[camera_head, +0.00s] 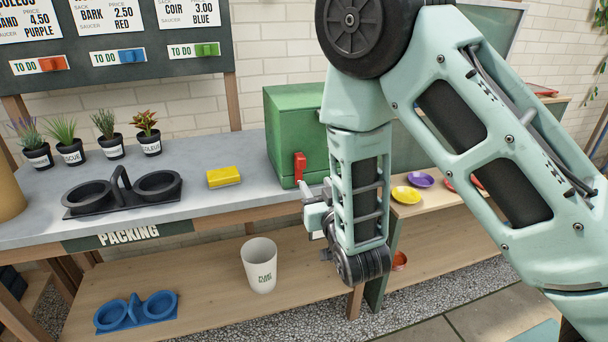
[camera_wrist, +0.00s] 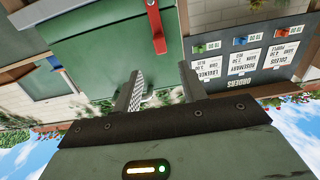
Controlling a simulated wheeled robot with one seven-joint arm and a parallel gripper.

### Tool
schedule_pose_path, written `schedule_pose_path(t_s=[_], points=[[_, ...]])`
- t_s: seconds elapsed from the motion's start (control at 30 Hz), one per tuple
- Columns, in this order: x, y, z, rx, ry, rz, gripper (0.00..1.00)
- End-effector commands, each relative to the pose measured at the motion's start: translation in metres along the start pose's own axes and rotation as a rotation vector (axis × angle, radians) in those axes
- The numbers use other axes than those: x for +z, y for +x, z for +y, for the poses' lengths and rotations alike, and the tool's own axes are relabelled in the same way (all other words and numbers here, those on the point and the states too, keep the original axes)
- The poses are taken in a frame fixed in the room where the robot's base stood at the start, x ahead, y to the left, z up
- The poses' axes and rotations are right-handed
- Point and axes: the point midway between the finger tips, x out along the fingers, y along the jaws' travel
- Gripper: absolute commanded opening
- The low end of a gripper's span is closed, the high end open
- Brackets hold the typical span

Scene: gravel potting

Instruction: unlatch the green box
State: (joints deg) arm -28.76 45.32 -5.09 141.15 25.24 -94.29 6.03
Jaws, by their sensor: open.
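The green box (camera_head: 283,130) stands on the grey bench, partly hidden behind my arm. A red latch (camera_head: 300,166) is on the lower front of the box. In the wrist view, the green box (camera_wrist: 110,48) fills the upper left, and the red latch (camera_wrist: 156,28) reaches down from the top edge. My gripper (camera_head: 308,200) is just in front of and below the latch in the head view. In the wrist view my gripper (camera_wrist: 160,78) has its two fingers spread with nothing between them. The latch lies beyond the fingertips, apart from them.
A yellow block (camera_head: 224,177) and a black two-ring carrier (camera_head: 122,194) are on the bench left of the box. Several potted plants stand behind. A white cup (camera_head: 259,265) and a blue carrier (camera_head: 136,312) sit on the lower shelf. Coloured saucers (camera_head: 406,194) lie at right.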

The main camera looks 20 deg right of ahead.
Motion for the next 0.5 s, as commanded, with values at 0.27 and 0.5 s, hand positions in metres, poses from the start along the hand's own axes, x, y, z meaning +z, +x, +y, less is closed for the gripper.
schedule_pose_path(t_s=[0.27, 0.5], points=[[-0.003, 0.059, 0.000, 0.001, -0.001, 0.001, 0.42], [-0.002, 0.093, 0.000, 0.000, -0.001, 0.001, 0.42]])
